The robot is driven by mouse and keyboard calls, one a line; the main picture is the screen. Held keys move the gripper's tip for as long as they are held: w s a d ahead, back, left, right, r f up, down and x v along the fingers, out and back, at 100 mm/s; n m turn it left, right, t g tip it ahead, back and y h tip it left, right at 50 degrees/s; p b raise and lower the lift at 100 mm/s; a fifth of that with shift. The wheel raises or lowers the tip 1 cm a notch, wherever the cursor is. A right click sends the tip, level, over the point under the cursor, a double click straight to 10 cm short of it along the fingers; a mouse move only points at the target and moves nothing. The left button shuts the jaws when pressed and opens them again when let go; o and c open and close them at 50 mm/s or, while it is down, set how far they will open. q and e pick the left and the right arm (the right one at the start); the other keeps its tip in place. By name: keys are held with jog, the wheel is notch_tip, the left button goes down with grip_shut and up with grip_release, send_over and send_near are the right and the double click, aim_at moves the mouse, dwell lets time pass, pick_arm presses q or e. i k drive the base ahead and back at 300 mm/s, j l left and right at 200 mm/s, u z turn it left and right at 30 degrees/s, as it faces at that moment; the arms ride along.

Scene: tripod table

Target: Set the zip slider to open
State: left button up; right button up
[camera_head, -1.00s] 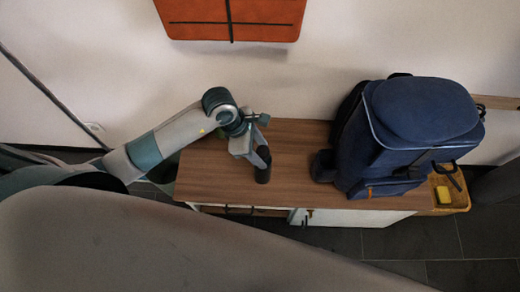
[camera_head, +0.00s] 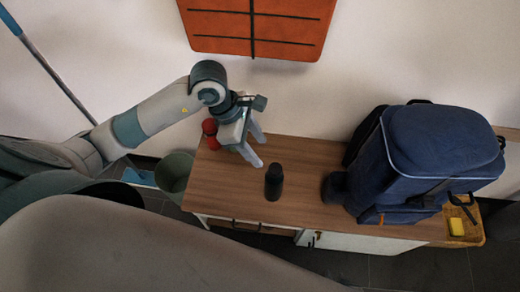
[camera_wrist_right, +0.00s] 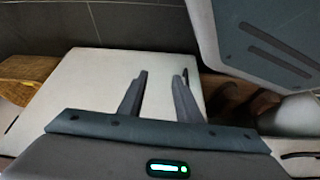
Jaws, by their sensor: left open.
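The blue backpack (camera_head: 425,145) stands on the right part of the wooden table (camera_head: 310,170). Its zip slider is too small to make out; a small orange detail shows low on its front. My left gripper (camera_head: 260,153) is open and empty over the table's left part, well left of the backpack and just behind a dark bottle. My right gripper is out of the head view. In the right wrist view my right gripper (camera_wrist_right: 159,82) has its fingers apart with nothing between them, in front of a white panel (camera_wrist_right: 90,85).
The dark bottle (camera_head: 273,183) stands upright near the table's front edge. Red round things (camera_head: 211,134) are behind my left gripper. A basket with a yellow block (camera_head: 456,227) is at the right end. A bin (camera_head: 174,172) stands on the floor left of the table.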

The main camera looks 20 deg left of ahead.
aim_at(381, 214)
jog(key=z, duration=0.9)
